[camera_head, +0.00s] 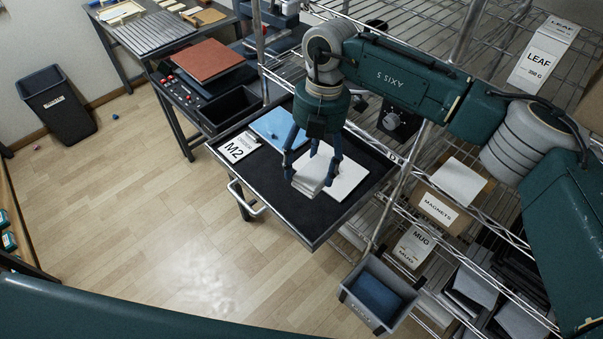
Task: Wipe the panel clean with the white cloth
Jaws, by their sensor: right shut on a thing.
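My right gripper (312,170) is over the black-topped cart (291,213) in the middle of the view. It is shut on the folded white cloth (311,176), which hangs between its fingers. A flat white panel (345,180) lies on the cart right beside and partly behind the cloth. I cannot tell whether the cloth touches the panel. Any marks on the panel are too small to see. My left gripper is not in view; only a dark green part of my own body crosses the lower left.
A blue sheet (275,125) and an M2 card (235,148) lie on the cart. A wire shelf with boxes, including MAGNETS (438,208), stands close on the right. A grey bin (379,291) is below. The wooden floor (130,215) at left is mostly clear.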

